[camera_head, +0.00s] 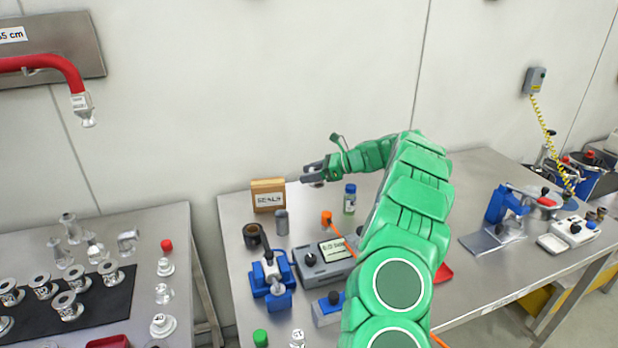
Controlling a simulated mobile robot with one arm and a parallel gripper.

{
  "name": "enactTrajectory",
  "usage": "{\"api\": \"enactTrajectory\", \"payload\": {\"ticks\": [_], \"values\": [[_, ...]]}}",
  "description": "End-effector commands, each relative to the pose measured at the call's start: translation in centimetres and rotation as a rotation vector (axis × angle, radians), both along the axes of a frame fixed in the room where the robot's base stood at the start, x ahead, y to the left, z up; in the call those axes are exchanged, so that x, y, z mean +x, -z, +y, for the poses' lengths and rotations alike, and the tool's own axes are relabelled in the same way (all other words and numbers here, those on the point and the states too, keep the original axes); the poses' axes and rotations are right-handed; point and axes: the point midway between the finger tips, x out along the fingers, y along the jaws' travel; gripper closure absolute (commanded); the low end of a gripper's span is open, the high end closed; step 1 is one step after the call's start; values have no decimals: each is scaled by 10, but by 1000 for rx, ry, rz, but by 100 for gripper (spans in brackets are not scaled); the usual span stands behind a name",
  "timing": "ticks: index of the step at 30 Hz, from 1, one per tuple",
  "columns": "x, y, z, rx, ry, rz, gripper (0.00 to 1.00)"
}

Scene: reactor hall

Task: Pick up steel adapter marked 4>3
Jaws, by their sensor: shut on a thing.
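My gripper (311,174) is at the end of my green arm, above the back of the right steel table, right of the SEALS box. It is shut on a small metallic piece (317,184), mostly hidden by the fingers, with no readable mark. Several steel adapters stand on a black mat (95,315) on the left table, among them a flanged one (67,306) and another near the mat's right edge (110,272). Their marks are too small to read, so I cannot tell which is 4>3.
The SEALS box (268,196), a grey cylinder (282,222), a blue-capped bottle (349,199) and a grey meter (325,262) stand near the gripper. A blue press (503,208) is at right. A gap separates the two tables. A red pipe (50,62) hangs at upper left.

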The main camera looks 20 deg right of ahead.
Motion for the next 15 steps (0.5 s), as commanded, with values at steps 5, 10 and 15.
{"api": "enactTrajectory", "payload": {"ticks": [5, 10, 15], "values": [[-20, -10, 5, 3, -1, 0, 83], [-39, -20, 8, 3, -2, -2, 83], [-57, -27, 10, 1, 0, -3, 83]]}}
